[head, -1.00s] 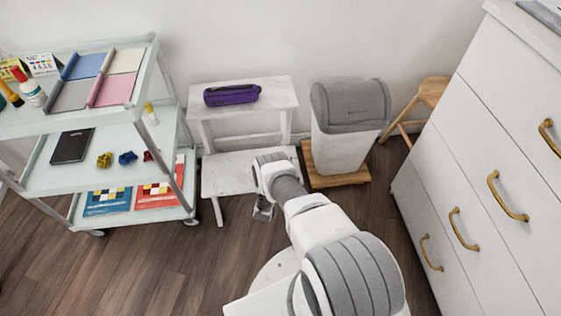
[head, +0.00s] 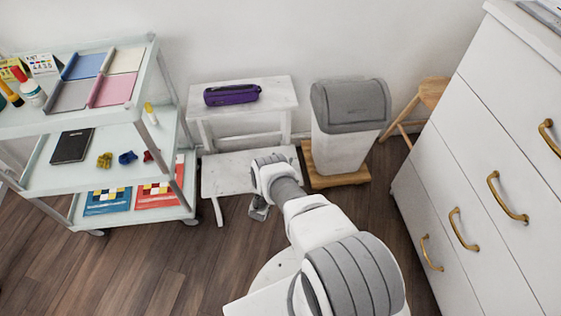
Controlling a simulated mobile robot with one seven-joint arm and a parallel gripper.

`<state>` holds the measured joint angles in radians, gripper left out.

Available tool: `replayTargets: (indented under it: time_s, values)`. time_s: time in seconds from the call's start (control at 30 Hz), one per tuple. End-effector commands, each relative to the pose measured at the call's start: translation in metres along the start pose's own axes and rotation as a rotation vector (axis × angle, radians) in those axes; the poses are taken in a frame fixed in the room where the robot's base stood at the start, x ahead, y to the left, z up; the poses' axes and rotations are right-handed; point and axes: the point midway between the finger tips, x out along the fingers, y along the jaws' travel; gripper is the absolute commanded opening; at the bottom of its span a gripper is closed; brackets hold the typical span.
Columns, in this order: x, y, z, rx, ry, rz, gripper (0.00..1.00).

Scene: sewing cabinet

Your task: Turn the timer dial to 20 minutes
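No timer dial can be made out in the head view. My gripper (head: 259,209) hangs low in front of the white step stool, pointing down toward the wooden floor. It is small and partly hidden behind my wrist, so I cannot see whether its fingers are apart or closed. I see nothing held in it.
A cart (head: 105,179) with fabrics, a black notebook and booklets stands at left. A purple pouch (head: 232,94) lies on the white step stool (head: 226,181). A grey-lidded bin (head: 345,150) stands on a wooden base. White drawers (head: 480,150) border the right. Floor at lower left is clear.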

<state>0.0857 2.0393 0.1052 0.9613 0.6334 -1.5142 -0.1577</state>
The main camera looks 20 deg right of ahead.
Motion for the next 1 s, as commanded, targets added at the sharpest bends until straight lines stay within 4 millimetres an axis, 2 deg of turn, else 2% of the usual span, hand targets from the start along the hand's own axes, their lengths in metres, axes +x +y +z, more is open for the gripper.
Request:
replayTargets:
  time_s: [0.57,0.6,0.7,0.73,1.0]
  values:
    - [0.0002,0.0000,-0.0002,0.000,0.001,0.000,0.20]
    - [0.0002,0.0000,-0.0002,0.000,0.001,0.000,0.80]
    - [0.0003,0.0000,-0.0002,0.000,0.001,0.000,0.98]
    - [0.0002,0.0000,-0.0002,0.000,0.001,0.000,1.00]
    - [0.0002,0.0000,-0.0002,0.000,0.000,0.000,1.00]
